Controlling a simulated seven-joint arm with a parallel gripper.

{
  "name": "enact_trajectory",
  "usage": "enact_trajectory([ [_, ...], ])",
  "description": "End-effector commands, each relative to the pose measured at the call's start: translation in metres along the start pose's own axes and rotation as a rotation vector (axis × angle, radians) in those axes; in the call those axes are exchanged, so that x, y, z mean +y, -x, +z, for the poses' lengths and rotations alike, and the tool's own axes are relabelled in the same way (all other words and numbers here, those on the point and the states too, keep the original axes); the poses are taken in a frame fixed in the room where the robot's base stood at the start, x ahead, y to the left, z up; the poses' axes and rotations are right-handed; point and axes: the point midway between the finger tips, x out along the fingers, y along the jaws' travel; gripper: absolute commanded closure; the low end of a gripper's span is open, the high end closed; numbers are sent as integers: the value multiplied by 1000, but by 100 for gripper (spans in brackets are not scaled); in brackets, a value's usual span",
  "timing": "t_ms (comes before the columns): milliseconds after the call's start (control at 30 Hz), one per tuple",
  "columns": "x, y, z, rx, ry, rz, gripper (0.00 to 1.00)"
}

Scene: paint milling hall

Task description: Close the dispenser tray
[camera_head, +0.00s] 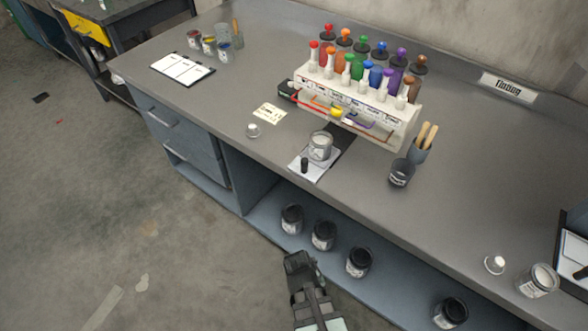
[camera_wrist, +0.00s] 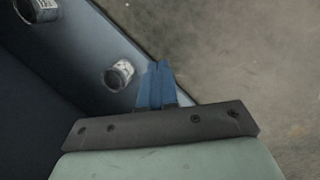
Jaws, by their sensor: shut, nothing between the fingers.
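The dispenser (camera_head: 360,105) stands on the bench with several coloured bottles along its top. Its light tray (camera_head: 298,170) is pulled out at the front on a dark runner (camera_head: 342,145). My gripper (camera_head: 298,258) is low in front of the bench, well below and apart from the tray. In the wrist view its blue fingers (camera_wrist: 157,80) are together with nothing between them. The tray is not seen in the wrist view.
Dark-lidded jars (camera_head: 323,236) stand on the lower shelf close to my gripper; one also shows in the wrist view (camera_wrist: 119,74). A dark cup (camera_head: 401,173) and a stick holder (camera_head: 420,150) are right of the tray. A small lid (camera_head: 253,130) lies left of it.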

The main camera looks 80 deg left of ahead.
Motion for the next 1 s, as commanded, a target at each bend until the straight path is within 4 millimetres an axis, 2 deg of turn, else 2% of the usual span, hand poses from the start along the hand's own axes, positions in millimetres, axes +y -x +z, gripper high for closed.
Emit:
enact_trajectory([
  [33,-11,10,-9,18,37,23,100],
  [200,-43,42,-33,75,155,109,100],
  [367,-75,75,-52,130,277,202,100],
  [600,-117,132,-76,211,468,371,100],
  [833,-141,186,-94,261,627,553,100],
  [1000,-138,229,-109,259,733,731,100],
])
